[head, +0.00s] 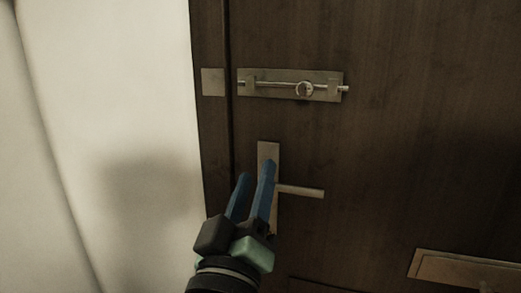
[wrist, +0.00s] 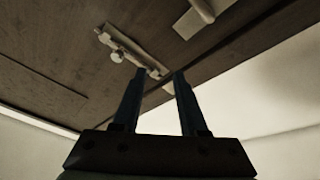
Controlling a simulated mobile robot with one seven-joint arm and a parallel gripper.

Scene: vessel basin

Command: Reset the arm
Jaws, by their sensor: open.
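My gripper (head: 257,170) has two blue fingers. It points up toward the dark wooden door (head: 400,130) in the head view, in front of the handle plate. In the wrist view my gripper (wrist: 158,74) shows its fingers apart with nothing between them. It is open and empty. It hides part of the handle plate, and I cannot tell whether it touches the plate. My arm comes in from the bottom edge of the head view.
A lever handle (head: 302,192) sits close right of my fingers. A sliding bolt (head: 290,85) is above, with a small metal plate (head: 213,82) on the frame. A metal flap (head: 465,268) is low on the right. A pale wall (head: 110,100) is at the left.

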